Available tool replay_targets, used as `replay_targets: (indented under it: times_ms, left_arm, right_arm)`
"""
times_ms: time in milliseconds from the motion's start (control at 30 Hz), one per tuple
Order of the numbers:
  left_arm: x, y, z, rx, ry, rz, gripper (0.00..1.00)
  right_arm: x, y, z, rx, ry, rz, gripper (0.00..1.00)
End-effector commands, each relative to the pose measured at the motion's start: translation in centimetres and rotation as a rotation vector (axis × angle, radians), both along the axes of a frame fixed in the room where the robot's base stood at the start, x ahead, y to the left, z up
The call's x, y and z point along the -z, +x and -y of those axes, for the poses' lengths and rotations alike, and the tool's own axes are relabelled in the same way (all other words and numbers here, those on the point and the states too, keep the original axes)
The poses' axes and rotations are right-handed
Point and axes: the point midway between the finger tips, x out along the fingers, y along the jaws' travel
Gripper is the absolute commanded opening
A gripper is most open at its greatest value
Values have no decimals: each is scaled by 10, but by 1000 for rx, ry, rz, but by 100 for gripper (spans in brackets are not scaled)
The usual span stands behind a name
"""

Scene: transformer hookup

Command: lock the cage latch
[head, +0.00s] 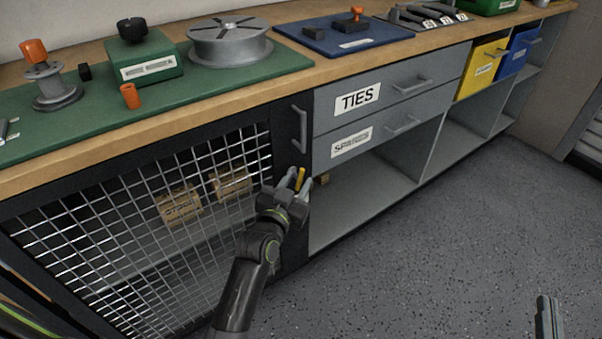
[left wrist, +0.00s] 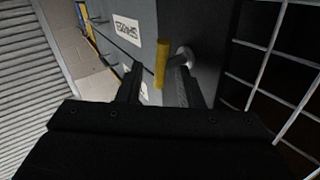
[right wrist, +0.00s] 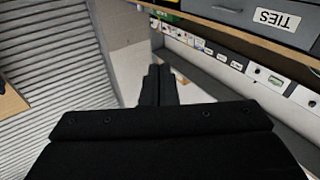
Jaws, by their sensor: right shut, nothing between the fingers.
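The cage latch has a yellow handle (head: 300,179), standing near upright on the dark frame at the right edge of the mesh cage door (head: 150,220).
A small brass-coloured piece (head: 323,179) sits just right of the latch. Two drawers, one labelled TIES (head: 358,98), with bar handles, are above an open shelf. A vertical door handle (head: 299,128) stands above the latch. The floor (head: 430,270) is clear.

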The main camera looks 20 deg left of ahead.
Motion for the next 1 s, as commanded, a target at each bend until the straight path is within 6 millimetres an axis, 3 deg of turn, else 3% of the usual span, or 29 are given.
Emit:
replay_targets:
  times_ms: [467,733,1000]
  left_arm:
    - [0,-1,1,1,0,0,33]
    - [0,-1,1,1,0,0,0]
    - [1,-1,1,1,-2,5,0]
  right_arm:
    - [-11,0,-1,0,-16,62,0]
    - [-11,0,-1,0,-16,61,0]
    - [-17,-1,-1,0,-26,101,0]
